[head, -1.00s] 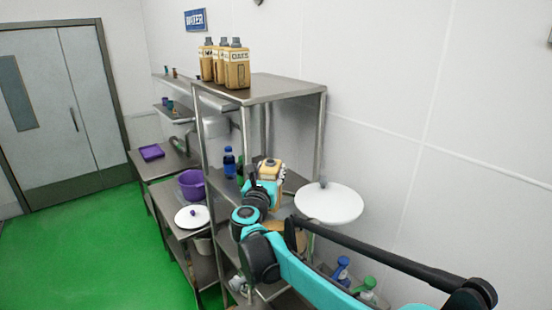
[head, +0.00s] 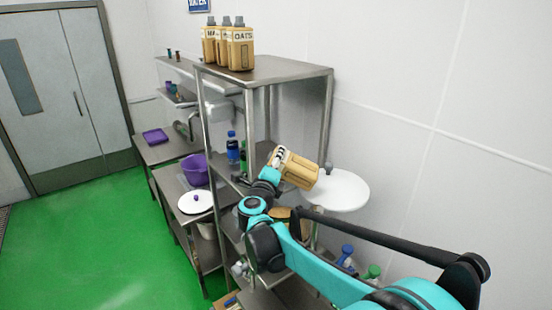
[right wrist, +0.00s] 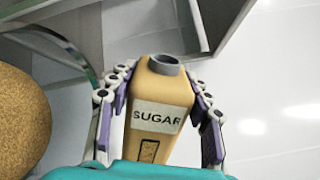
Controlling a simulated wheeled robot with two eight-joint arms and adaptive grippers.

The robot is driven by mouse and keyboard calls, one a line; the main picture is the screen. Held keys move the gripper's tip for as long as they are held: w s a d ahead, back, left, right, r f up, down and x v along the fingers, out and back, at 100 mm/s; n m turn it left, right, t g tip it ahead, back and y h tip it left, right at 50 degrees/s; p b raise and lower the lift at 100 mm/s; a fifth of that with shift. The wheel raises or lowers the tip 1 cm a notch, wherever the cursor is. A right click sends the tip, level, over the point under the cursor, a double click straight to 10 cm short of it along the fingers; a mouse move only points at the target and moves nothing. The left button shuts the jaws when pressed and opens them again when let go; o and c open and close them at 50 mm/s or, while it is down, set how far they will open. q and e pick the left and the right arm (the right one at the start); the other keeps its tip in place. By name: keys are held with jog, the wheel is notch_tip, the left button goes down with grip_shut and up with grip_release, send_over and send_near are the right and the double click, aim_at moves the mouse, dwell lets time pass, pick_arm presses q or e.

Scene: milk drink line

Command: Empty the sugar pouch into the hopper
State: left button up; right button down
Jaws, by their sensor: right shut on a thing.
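The sugar pouch (head: 301,171) is tan and tilted to the right in the head view, close to a white round disc (head: 345,190). In the right wrist view the pouch (right wrist: 160,112) shows a SUGAR label and a grey spout at its top. My right gripper (head: 275,160) is shut on the pouch; its jointed fingers (right wrist: 160,95) lie along both sides of it. I cannot pick out the hopper for certain. My left gripper is not in view.
A purple bowl (head: 195,170) and a white lid (head: 195,203) are on a lower bench. A brown rounded thing (right wrist: 18,120) is close at left in the wrist view.

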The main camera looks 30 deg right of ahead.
jog(key=shift+s+a+f+n, duration=0.1)
jog(key=shift+f+n, duration=0.35)
jog(key=shift+n, duration=0.45)
jog(key=shift+f+n+b, duration=0.35)
jog(key=shift+n, duration=0.35)
jog(key=n, duration=0.1)
jog(key=f+n+b, duration=0.1)
jog(key=n, duration=0.1)
jog(key=shift+w+f, duration=0.2)
jog(key=shift+f, duration=0.05)
jog(key=shift+d+f+n, duration=0.2)
jog(key=shift+n, duration=0.6)
jog(key=n, duration=0.1)
jog(key=n+b, duration=0.1)
jog(key=n, duration=0.1)
jog(key=shift+s+a+f, duration=0.15)
jog(key=shift+f, duration=0.15)
jog(key=shift+f+n, duration=0.1)
jog(key=shift+n, duration=0.5)
